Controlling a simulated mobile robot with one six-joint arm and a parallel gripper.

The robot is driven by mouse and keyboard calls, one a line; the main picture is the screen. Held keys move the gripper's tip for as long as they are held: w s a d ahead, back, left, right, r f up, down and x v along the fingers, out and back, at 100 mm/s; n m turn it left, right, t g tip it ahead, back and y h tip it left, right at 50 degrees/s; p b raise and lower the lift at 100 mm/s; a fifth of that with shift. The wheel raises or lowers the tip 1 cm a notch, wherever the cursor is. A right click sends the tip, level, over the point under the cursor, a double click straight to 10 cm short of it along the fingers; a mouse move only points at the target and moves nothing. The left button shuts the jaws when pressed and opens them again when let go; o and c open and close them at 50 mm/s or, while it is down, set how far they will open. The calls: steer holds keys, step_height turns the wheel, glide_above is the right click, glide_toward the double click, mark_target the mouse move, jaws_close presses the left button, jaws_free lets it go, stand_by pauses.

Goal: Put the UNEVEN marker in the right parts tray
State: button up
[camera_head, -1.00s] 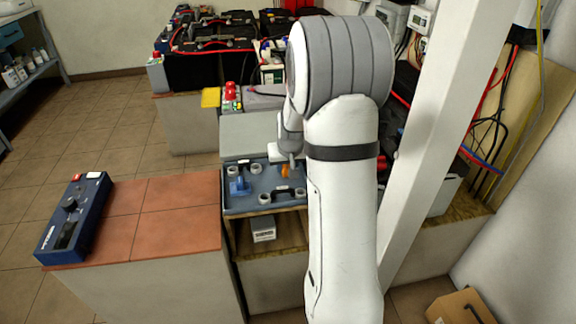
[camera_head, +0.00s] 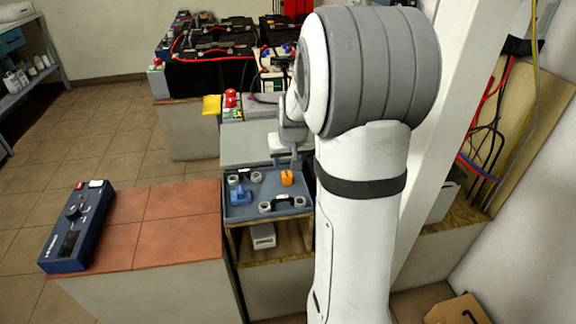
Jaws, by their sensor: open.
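A blue-grey tray (camera_head: 248,213) sits on a wooden stand left of my arm. It holds a blue piece (camera_head: 240,195), an orange piece (camera_head: 287,178), several grey rings and black handle-like parts. I cannot read any label, so I cannot tell which thing is the UNEVEN marker, nor whether this is the right parts tray. My gripper (camera_head: 294,164) is open and points down over the tray's far right part, close behind the orange piece. Its fingers are small and partly hidden by my arm, and nothing shows between them.
A blue control box (camera_head: 76,228) lies on the red-tiled counter (camera_head: 165,222) at left. A grey box (camera_head: 263,236) is on the shelf under the tray. Red and green pieces (camera_head: 231,101) and a yellow card (camera_head: 211,105) are farther back. A white post stands right of my arm.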

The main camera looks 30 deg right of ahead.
steer(key=s+a+r+n+g, duration=0.1)
steer(key=s+a+r, duration=0.1)
steer(key=s+a, duration=0.6)
steer(key=s+a+r+n+g+y, duration=0.1)
steer(key=s+a, duration=0.6)
steer(key=s, duration=0.8)
steer(key=shift+a+r+n+g, duration=0.4)
steer(key=shift+r+n, duration=0.2)
steer(key=shift+r, duration=0.05)
